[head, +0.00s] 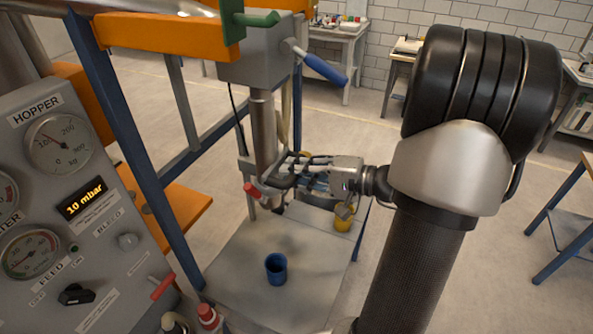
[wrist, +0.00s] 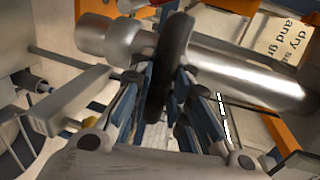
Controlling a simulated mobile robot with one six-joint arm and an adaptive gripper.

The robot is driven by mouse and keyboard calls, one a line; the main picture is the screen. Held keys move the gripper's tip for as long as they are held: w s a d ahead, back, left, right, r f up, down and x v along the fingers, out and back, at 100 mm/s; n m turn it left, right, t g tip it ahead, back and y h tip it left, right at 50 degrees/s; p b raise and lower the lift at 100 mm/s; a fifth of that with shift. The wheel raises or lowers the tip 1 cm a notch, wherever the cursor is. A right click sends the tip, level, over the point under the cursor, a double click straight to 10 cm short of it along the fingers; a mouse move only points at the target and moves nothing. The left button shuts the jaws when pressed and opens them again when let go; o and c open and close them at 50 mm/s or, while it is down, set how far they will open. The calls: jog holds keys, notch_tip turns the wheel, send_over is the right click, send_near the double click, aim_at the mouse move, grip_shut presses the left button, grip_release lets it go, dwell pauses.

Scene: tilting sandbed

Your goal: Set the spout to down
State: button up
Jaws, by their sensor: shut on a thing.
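The spout looks to be the grey metal pipe (head: 263,130) hanging down below a grey box in the head view. A thick metal pipe also crosses the wrist view (wrist: 245,72), slanting because of the camera's angle. My gripper (head: 285,180) is at the pipe's lower end. In the wrist view my gripper (wrist: 168,95) has its blue-and-black fingers shut on a black rounded grip (wrist: 175,50). The grip lies against the pipe; I cannot tell how it is joined. The pipe's lower mouth is hard to make out behind my fingers.
A blue cup (head: 276,268) stands on the grey platform (head: 235,285) below. A yellow cup (head: 343,217) stands near the platform's right edge. A red-tipped lever (head: 250,190) is close left of my gripper. A blue lever (head: 322,66) sticks out above. A gauge panel (head: 70,215) stands left.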

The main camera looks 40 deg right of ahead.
grip_shut()
notch_tip(320, 180, down, 21)
jog(key=b, duration=2.2)
jog(key=o, duration=0.9)
grip_release()
jog(key=shift+s, duration=0.1)
jog(key=v, duration=1.2)
